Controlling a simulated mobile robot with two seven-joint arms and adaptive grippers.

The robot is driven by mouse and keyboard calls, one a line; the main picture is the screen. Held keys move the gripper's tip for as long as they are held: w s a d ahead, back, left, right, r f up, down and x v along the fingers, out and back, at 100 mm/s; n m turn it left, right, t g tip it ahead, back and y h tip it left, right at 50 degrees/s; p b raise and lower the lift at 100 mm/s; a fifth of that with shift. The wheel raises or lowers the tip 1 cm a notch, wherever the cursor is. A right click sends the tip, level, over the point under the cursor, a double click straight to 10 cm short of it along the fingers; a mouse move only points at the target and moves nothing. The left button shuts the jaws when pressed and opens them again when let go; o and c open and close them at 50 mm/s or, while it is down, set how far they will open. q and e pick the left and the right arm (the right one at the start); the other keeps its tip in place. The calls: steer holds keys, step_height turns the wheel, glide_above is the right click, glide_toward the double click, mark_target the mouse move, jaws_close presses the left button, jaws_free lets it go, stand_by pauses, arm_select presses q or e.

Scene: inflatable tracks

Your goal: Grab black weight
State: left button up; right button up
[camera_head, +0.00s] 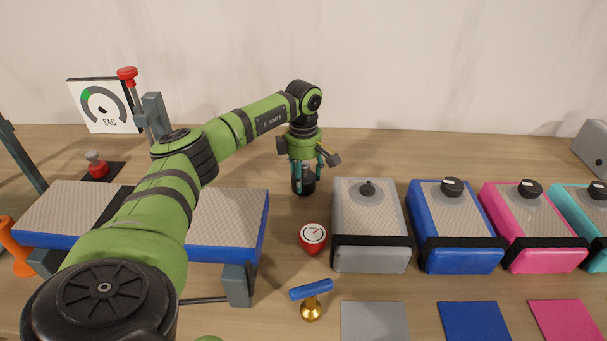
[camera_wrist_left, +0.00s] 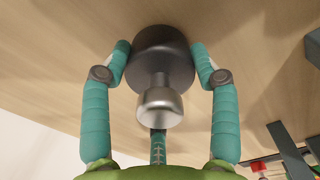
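The black weight (camera_wrist_left: 160,60) is a dark round body with a narrow neck and a lighter metallic knob toward the camera in the left wrist view. In the head view the weight (camera_head: 303,184) stands on the table under my left gripper (camera_head: 302,172), partly hidden by its fingers. In the left wrist view the teal fingers of my left gripper (camera_wrist_left: 160,52) are on both sides of the weight, their tips at its edges. A third finger is behind the knob. I cannot tell whether the fingers press on it. My right gripper is not in view.
A round red-and-white gauge (camera_head: 313,236) and a blue-handled brass pump (camera_head: 311,298) lie in front. Grey (camera_head: 370,215), blue (camera_head: 455,215) and pink (camera_head: 530,215) inflatable blocks stand to the right. A patterned blue-edged track (camera_head: 228,215) and a SAG dial (camera_head: 103,105) are left.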

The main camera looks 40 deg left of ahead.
arm_select(q)
steer(key=shift+r, duration=0.1)
stand_by(0.3)
steer(key=shift+w+a+r+b, duration=0.15)
steer(key=shift+r+b, duration=0.15)
steer(key=shift+r, duration=0.55)
step_height(320, 180, up, 2)
steer(key=shift+r, duration=0.1)
steer(key=d+r, duration=0.2)
steer(key=d, duration=0.1)
steer(key=d+r+b, duration=0.1)
steer(key=d+r, duration=0.1)
steer(key=d, duration=0.1)
steer(key=s+d+r+b, duration=0.1)
steer(key=d+r, duration=0.1)
steer(key=d, duration=0.2)
steer(key=shift+s+d+r, duration=0.1)
steer(key=shift+d+r, duration=0.15)
steer(key=shift+d, duration=0.2)
steer(key=shift+s+d+r, duration=0.1)
steer(key=shift+d+r, duration=0.15)
steer(key=shift+d, duration=0.2)
